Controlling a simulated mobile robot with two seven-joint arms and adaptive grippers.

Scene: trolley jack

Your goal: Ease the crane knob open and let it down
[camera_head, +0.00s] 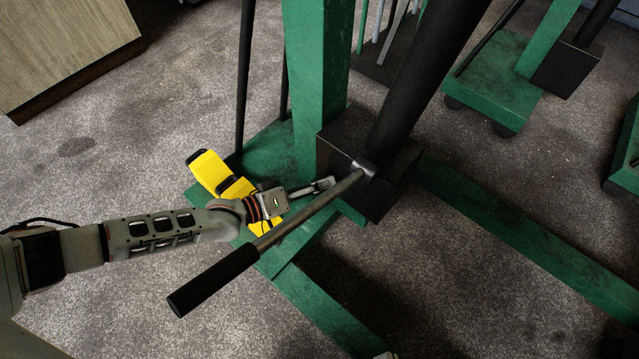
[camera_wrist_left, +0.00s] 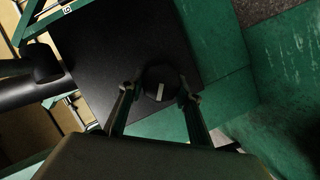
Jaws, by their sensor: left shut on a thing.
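The crane has a green post (camera_head: 318,70), a black pump block (camera_head: 345,150) and a thick black ram (camera_head: 425,70). A metal lever (camera_head: 305,215) with a black grip (camera_head: 212,280) slants out of the block to the lower left. My left gripper (camera_head: 326,184) is at the block's near left side, just beside the lever. In the left wrist view, the round black knob (camera_wrist_left: 160,84) with a pale mark sits between the two fingertips of my left gripper (camera_wrist_left: 162,97), which is shut on it. In the head view the knob is hidden.
A yellow and black object (camera_head: 220,176) lies by the green base, behind my left wrist. Green base legs (camera_head: 530,240) run across the floor. Another green stand (camera_head: 500,85) is at the upper right and a wooden cabinet (camera_head: 60,45) at the upper left. Floor at left is clear.

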